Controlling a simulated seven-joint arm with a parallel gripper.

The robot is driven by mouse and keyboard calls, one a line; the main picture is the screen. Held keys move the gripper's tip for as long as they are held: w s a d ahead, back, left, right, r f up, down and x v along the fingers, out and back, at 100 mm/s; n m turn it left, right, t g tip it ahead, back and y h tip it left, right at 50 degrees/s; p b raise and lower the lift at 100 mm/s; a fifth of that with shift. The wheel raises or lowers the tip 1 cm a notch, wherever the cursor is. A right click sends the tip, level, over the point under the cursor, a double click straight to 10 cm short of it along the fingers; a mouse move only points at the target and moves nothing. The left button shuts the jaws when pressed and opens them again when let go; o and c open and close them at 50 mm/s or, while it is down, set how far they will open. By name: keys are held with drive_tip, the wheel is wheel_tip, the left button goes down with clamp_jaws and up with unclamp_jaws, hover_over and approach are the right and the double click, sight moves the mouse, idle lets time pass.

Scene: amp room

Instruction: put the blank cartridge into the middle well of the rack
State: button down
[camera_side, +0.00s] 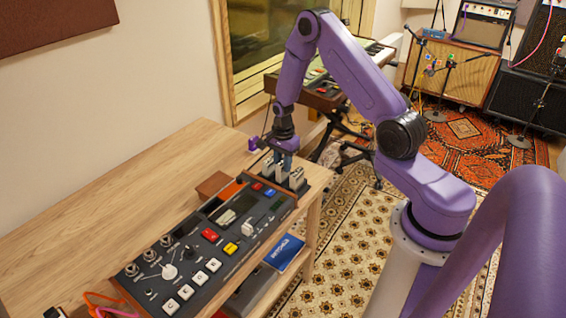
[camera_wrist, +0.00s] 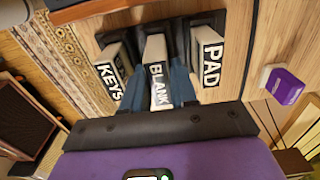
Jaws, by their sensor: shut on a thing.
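The blank cartridge (camera_wrist: 158,52), pale with a dark-edged BLANK label, is between the two blue fingers of my gripper (camera_wrist: 156,92), which is shut on it. Its far end meets the middle well of the dark rack (camera_wrist: 153,22), in line with that well. How deep it sits cannot be told. The KEYS cartridge (camera_wrist: 112,62) stands in the well to its left and the PAD cartridge (camera_wrist: 208,50) in the well to its right. In the side view my gripper (camera_side: 287,160) points down over the rack, at the far end of the wooden bench.
A control console (camera_side: 205,250) with coloured buttons lies on the bench (camera_side: 120,195) nearer than the rack. A small brown block (camera_side: 213,184) is beside it. A purple and white thing (camera_wrist: 286,86) is right of the rack in the wrist view. The bench's left side is clear.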

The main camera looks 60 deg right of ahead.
drive_tip(key=shift+f, duration=0.75)
idle(0.6)
drive_tip(key=shift+c, duration=2.1)
unclamp_jaws()
drive_tip(key=shift+r, duration=0.15)
drive_tip(key=shift+r, duration=3.35)
